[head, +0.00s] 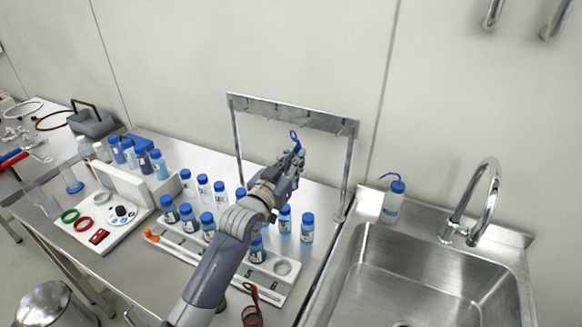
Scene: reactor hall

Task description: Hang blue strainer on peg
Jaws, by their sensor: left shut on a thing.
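My left gripper (292,160) is shut on the blue strainer (295,138), whose small blue loop sticks up above the fingertips. The gripper hides the rest of the strainer. The gripper is in front of a metal frame (340,124) with a top crossbar and two legs, which stands at the back of the bench. The strainer's loop appears just below the crossbar in the picture. I cannot tell whether it touches the bar. My right gripper is not in view.
Several blue-capped bottles (307,228) stand around and under my left arm, some in a white rack (190,245). A steel sink (430,275) with a curved tap (487,190) and a wash bottle (394,200) are at the right. A white device (105,225) sits at the left.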

